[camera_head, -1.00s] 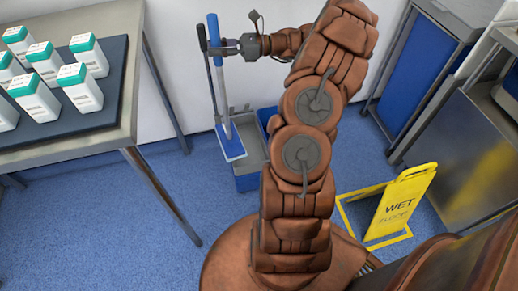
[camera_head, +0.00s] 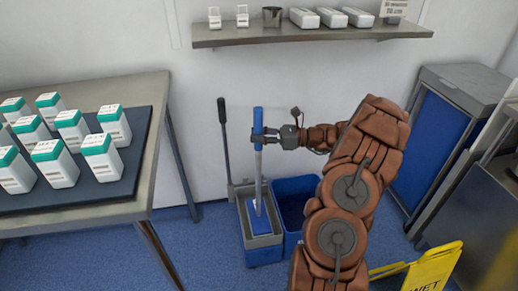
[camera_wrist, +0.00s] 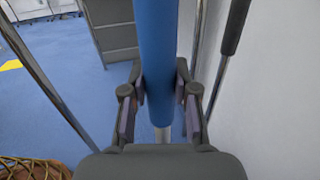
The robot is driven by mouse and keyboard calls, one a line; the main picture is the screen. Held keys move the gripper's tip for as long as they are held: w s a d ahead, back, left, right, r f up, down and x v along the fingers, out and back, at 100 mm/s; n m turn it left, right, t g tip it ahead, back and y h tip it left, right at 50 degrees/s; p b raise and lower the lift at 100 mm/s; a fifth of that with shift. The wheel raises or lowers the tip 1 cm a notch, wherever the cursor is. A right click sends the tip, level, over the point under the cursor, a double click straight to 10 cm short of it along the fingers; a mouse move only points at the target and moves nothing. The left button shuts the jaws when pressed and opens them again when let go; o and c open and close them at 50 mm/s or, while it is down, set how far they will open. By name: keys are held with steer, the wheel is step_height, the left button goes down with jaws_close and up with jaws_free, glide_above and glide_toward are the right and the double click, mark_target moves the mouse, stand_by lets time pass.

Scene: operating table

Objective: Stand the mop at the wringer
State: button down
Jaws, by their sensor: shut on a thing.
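The mop (camera_head: 258,165) has a blue grip on a pale pole and a flat blue head. My gripper (camera_head: 258,138) is shut on the blue grip, which also shows between the fingers in the wrist view (camera_wrist: 157,60). The mop stands nearly upright. Its head (camera_head: 258,215) shows over the grey wringer (camera_head: 266,241) on the bucket; I cannot tell whether it touches. The wringer's dark-handled lever (camera_head: 222,125) rises to the left of the mop and also shows in the wrist view (camera_wrist: 236,25).
A blue bucket (camera_head: 290,237) stands just right of the wringer. A steel table (camera_head: 155,110) with several white bottles is at left. A wall shelf (camera_head: 310,35) hangs above. A yellow wet-floor sign (camera_head: 435,268) stands at lower right.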

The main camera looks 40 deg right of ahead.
mark_target(259, 145)
steer(key=shift+f+b, duration=0.3)
steer(key=shift+f, duration=1.6)
steer(key=c, duration=0.9)
jaws_free()
steer(key=p+v, duration=0.1)
steer(key=v, duration=1.1)
steer(key=shift+p, duration=0.3)
